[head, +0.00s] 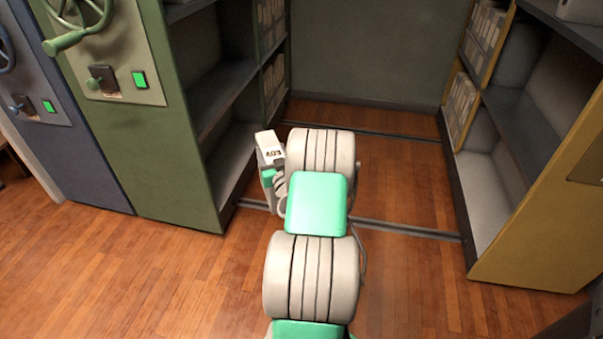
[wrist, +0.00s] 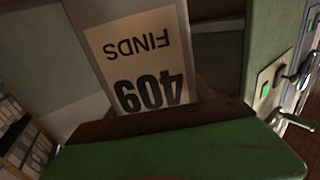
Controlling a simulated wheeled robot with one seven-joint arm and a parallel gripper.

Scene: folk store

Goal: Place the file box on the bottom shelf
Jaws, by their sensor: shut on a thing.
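The file box (head: 269,146) is a narrow grey-white box with a numbered label, held upright or nearly so beside my arm. In the wrist view the file box (wrist: 135,55) fills the upper middle, its label reading "FINDS 409" upside down. My gripper (head: 268,178) is shut on it; my own arm hides part of the grip. The box is in the air near the open side of the green shelf unit on the left. That unit's bottom shelf (head: 232,160) looks bare in its near part. The right unit's bottom shelf (head: 478,190) is also bare in front.
The green unit's end panel (head: 165,130) has a handwheel (head: 80,28). The yellow-sided unit (head: 545,235) stands right, with filed boxes (head: 460,105) at its far end. Floor rails (head: 405,229) cross the aisle. The wooden floor (head: 395,180) between the units is clear.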

